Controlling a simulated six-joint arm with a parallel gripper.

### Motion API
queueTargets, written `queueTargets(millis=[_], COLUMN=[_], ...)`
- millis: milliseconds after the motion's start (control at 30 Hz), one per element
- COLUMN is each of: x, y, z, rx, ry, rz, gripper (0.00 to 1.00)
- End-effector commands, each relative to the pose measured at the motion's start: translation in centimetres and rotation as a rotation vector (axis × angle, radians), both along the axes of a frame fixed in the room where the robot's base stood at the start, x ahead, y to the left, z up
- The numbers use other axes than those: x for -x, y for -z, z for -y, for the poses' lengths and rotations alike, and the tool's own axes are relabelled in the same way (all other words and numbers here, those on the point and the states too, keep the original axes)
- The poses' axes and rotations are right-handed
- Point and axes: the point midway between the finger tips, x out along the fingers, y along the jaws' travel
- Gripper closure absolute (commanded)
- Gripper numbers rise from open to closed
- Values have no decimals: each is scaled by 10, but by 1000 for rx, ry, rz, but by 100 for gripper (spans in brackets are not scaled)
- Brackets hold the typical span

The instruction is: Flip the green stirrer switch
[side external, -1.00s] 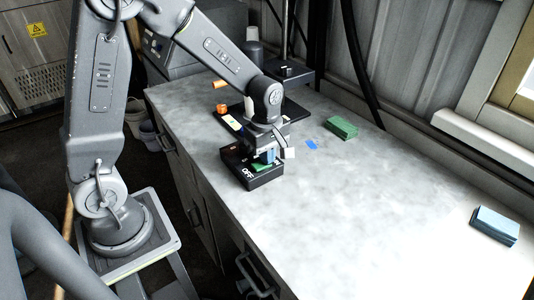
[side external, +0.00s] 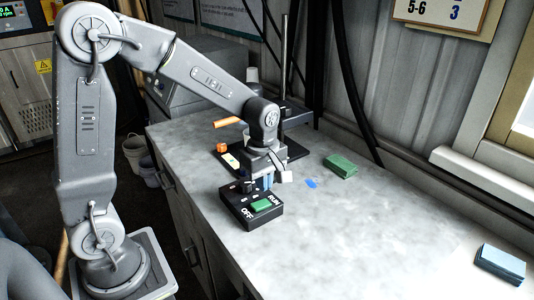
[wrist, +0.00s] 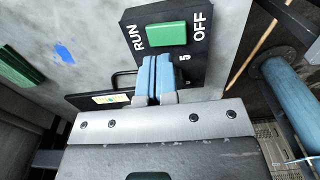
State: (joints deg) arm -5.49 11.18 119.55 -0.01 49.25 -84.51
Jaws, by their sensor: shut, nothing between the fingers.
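The green stirrer switch (side external: 262,206) is a rectangular rocker on a black box (side external: 236,212) on the bench. White OFF and RUN labels sit at its two ends. I cannot tell which end is pressed down. In the wrist view the green switch (wrist: 166,33) lies just beyond my fingertips, between RUN and OFF. My gripper (side external: 267,183) has blue fingers pointing down above the far part of the box, apart from the switch. The fingers are shut together and empty in the wrist view (wrist: 156,62). They cover part of the box's face.
A dark stand base (side external: 297,150) with a pole is behind the box. An orange block (side external: 222,148) and an orange-handled item (side external: 228,122) are near it. A green block (side external: 341,165), a flat blue patch (side external: 311,184) and a blue block (side external: 500,262) lie right. The front bench is clear.

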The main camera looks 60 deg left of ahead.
Motion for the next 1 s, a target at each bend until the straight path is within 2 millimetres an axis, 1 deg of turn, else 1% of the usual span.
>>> queueTargets(millis=[33,200,300,400,500,600,933,1000], x=[-3,-8,-11,-12,-14,-14,-14,-11], y=[-13,-52,-70,-84,-93,-97,-99,-100], z=[0,0,0,0,0,0,0,1], rx=[-1,-1,0,0,0,0,0,-1], ry=[0,0,0,0,0,0,1,20], rz=[7,6,5,3,2,-1,0,7], gripper=[100,100,100,100,100,100,100,100])
